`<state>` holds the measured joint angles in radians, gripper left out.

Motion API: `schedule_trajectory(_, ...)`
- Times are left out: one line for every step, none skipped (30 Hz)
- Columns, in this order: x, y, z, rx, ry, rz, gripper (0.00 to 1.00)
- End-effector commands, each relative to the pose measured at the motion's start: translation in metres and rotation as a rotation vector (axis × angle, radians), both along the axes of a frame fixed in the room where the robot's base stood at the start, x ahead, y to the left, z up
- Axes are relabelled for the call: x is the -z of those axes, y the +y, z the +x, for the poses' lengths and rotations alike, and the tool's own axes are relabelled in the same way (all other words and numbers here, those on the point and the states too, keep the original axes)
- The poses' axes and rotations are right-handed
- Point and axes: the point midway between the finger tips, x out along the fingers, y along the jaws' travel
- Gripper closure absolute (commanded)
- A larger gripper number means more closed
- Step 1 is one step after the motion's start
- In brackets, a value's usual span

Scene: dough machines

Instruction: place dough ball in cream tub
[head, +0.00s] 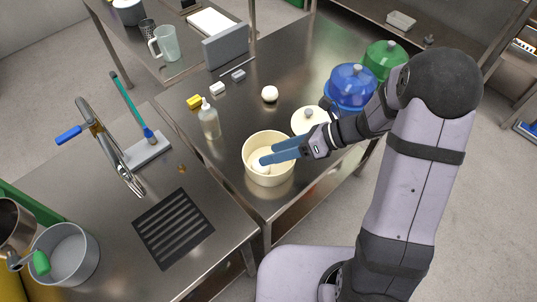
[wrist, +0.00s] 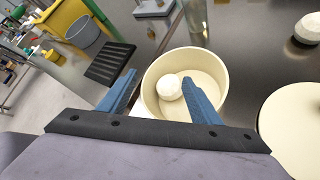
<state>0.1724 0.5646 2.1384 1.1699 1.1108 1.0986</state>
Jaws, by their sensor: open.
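The cream tub (head: 271,178) stands on the steel table near its front edge, and also shows in the wrist view (wrist: 154,73). A white dough ball (wrist: 168,87) is inside the tub at its left side in the wrist view. In the head view the fingers partly cover this ball. My gripper (head: 264,159) reaches over the tub from the right with its blue fingers apart. In the wrist view the fingers of my gripper (wrist: 162,92) lie on either side of the ball, with gaps visible. A second dough ball (head: 270,94) lies on the table behind the tub.
A cream lid (head: 308,119) lies right of the tub. Blue (head: 352,84) and green (head: 386,58) lidded tubs stand at the back right. A clear bottle (head: 209,122) stands left of the tub. The table's middle is mostly clear.

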Motion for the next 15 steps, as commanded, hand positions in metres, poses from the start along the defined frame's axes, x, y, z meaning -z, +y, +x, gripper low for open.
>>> schedule_trajectory(-0.004, -0.009, 0.002, 0.005, -0.006, 0.0, 0.42)
schedule_trajectory(-0.007, -0.014, 0.001, 0.005, -0.006, -0.002, 0.42)
schedule_trajectory(-0.011, -0.021, 0.001, 0.005, -0.004, -0.001, 0.42)
schedule_trajectory(-0.014, -0.026, 0.001, 0.005, -0.006, -0.002, 0.42)
schedule_trajectory(-0.018, -0.03, 0.001, 0.005, -0.006, 0.0, 0.42)
schedule_trajectory(-0.021, -0.037, 0.001, 0.005, -0.004, -0.002, 0.42)
schedule_trajectory(-0.025, -0.041, 0.001, 0.004, -0.005, -0.002, 0.42)
schedule_trajectory(-0.027, -0.045, 0.001, 0.004, -0.005, -0.002, 0.42)
schedule_trajectory(-0.031, -0.05, 0.001, 0.004, -0.004, -0.001, 0.42)
schedule_trajectory(-0.033, -0.054, 0.0, 0.003, -0.003, -0.001, 0.42)
schedule_trajectory(-0.036, -0.057, 0.0, 0.003, -0.003, -0.002, 0.42)
schedule_trajectory(-0.039, -0.061, 0.0, 0.003, -0.003, -0.002, 0.42)
schedule_trajectory(-0.041, -0.064, 0.0, 0.002, -0.002, -0.001, 0.42)
schedule_trajectory(-0.042, -0.066, 0.0, 0.003, -0.002, -0.001, 0.42)
schedule_trajectory(-0.044, -0.069, 0.0, 0.003, -0.002, -0.001, 0.42)
